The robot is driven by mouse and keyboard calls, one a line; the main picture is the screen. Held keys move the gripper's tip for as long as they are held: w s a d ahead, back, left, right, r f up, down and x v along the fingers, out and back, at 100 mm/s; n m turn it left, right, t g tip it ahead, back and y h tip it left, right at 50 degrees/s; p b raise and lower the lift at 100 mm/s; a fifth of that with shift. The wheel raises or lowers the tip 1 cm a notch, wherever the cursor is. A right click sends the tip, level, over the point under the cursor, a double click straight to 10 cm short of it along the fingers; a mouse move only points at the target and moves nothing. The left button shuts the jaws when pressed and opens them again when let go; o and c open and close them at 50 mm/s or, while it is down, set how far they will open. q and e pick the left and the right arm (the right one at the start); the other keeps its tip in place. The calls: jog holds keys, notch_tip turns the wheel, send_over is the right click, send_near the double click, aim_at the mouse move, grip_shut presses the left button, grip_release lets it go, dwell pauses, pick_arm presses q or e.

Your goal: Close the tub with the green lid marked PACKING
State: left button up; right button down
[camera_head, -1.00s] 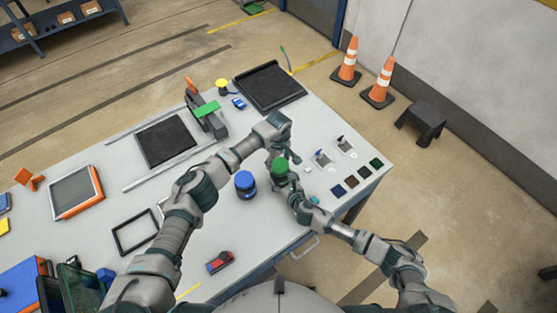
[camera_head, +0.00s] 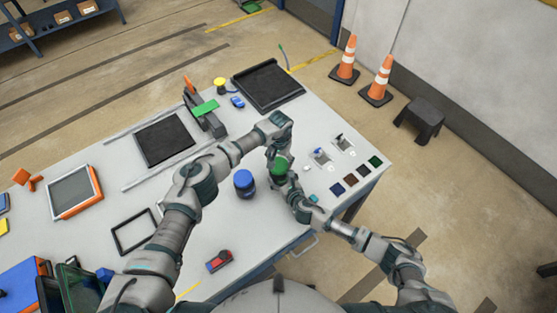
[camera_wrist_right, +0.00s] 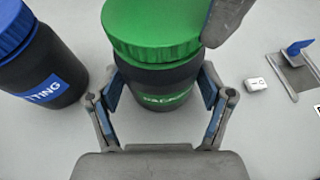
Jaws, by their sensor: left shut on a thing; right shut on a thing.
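The green lid (camera_head: 281,165) sits on top of the dark tub (camera_wrist_right: 155,75), and both stand on the table. The tub has a green label, partly hidden, whose letters begin like PACKING. My right gripper (camera_wrist_right: 162,90) is shut on the tub's body, one finger on each side. My left gripper (camera_head: 279,151) is shut on the lid from above; one of its fingers touches the lid's right edge in the right wrist view. The lid (camera_wrist_right: 152,28) covers the tub's mouth; whether it is fully seated I cannot tell.
A dark tub with a blue lid (camera_head: 244,183) stands just left; its label's visible letters end in TING (camera_wrist_right: 47,90). Switch plates (camera_head: 321,156) and coloured squares (camera_head: 350,180) lie to the right.

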pick_arm(q)
jog(key=shift+w+m, duration=0.15)
jog(key=shift+m, duration=0.35)
jog(key=o, duration=0.7)
jog(key=shift+r, duration=2.3)
jog(key=shift+c, duration=0.5)
